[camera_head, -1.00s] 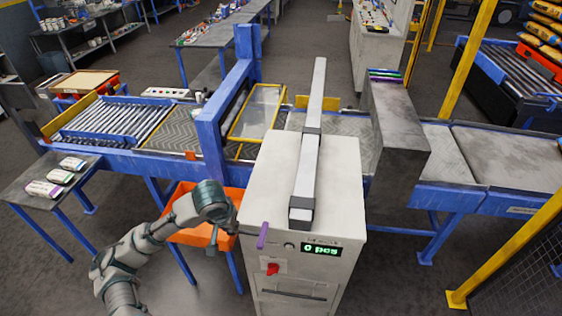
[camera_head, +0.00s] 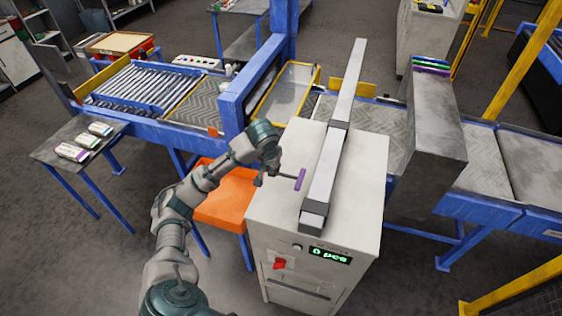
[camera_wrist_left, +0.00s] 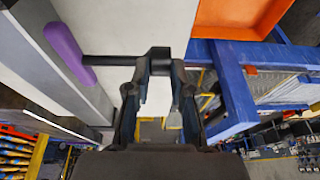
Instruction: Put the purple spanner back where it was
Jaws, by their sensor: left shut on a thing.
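The purple spanner (camera_head: 300,180) has a purple bar handle and a thin dark shaft. My left gripper (camera_head: 259,181) is shut on the end of the shaft away from the handle, over the left edge of the white cabinet (camera_head: 270,207). The handle points right, close to the long grey bar on the cabinet top. In the left wrist view the purple handle (camera_wrist_left: 68,52) is at upper left, and the fingers (camera_wrist_left: 160,68) close on a dark block at the shaft's end. Whether the spanner touches the cabinet is unclear. My right gripper is not in view.
The grey bar (camera_head: 335,130) lies along the cabinet top. A grey box (camera_head: 433,130) with blue, green and purple strips on top (camera_head: 430,67) stands to the right. An orange bin (camera_head: 226,200) is below left. Blue conveyor frames (camera_head: 235,115) stand behind.

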